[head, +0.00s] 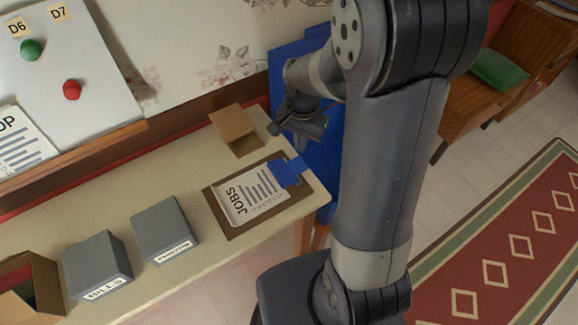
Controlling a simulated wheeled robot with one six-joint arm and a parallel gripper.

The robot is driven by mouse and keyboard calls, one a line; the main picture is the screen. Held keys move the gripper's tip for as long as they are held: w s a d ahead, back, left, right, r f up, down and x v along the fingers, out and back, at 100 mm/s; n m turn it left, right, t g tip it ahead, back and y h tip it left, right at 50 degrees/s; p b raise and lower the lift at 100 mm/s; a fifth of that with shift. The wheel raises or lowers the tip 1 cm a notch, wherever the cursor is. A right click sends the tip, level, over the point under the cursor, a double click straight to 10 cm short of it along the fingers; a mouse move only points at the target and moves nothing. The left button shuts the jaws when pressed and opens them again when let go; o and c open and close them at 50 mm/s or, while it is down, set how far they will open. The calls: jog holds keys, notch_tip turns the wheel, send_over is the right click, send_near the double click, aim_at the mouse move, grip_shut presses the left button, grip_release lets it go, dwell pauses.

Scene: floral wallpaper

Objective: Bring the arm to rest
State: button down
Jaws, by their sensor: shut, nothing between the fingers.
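My arm rises on the right side of the head view and bends over at the top. My gripper (312,128) hangs at the arm's end, just above the right end of the table (155,243). Its fingers are shut and I see nothing held in them. It is in front of a blue panel and close to the clipboard's upper right corner. I cannot tell the exact gap between the gripper and the things below it.
A clipboard (222,227) with a JOBS sheet lies under a blue clip. A cardboard box (236,129), two grey boxes (97,265) (165,229) and an open carton (40,280) stand on the table. A whiteboard (75,40) leans behind. A wooden chair (470,100) is at right.

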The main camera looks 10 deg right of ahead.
aim_at(300, 164)
jog(key=shift+r, duration=0.2)
notch_tip(300, 164, down, 7)
jog(key=b, duration=0.5)
jog(key=shift+f+b, duration=0.1)
jog(key=shift+b, duration=0.3)
jog(key=shift+r, duration=0.2)
notch_tip(300, 164, up, 9)
jog(key=p, duration=0.7)
dwell(1.1)
jog(key=shift+r, duration=0.1)
